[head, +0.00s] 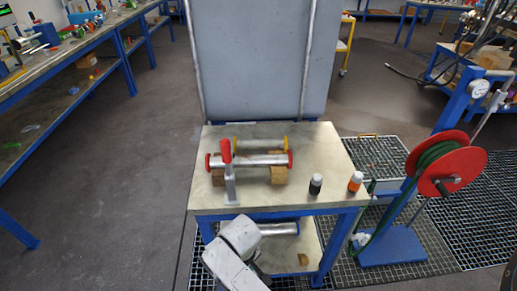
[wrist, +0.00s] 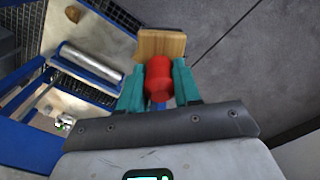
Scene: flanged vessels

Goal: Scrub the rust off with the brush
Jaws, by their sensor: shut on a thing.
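My gripper (wrist: 160,88) is shut on a red handle, with a teal finger on each side. A wooden block (wrist: 162,43) shows just beyond the handle; together they look like the brush (wrist: 158,76). Its bristles are hidden. In the head view, my white arm is low in front of the table, and the gripper and brush are not visible. A metal tube (head: 250,160) with red end caps lies across wooden blocks on the table (head: 325,160). No rust can be clearly made out. The brush is apart from that tube.
A red-handled upright clamp (head: 231,185) stands before the tube. A black bottle (head: 316,184) and an orange bottle (head: 355,181) stand at the right. Another tube (head: 278,229) lies on the lower shelf. A hose reel (head: 445,163) stands right of the table.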

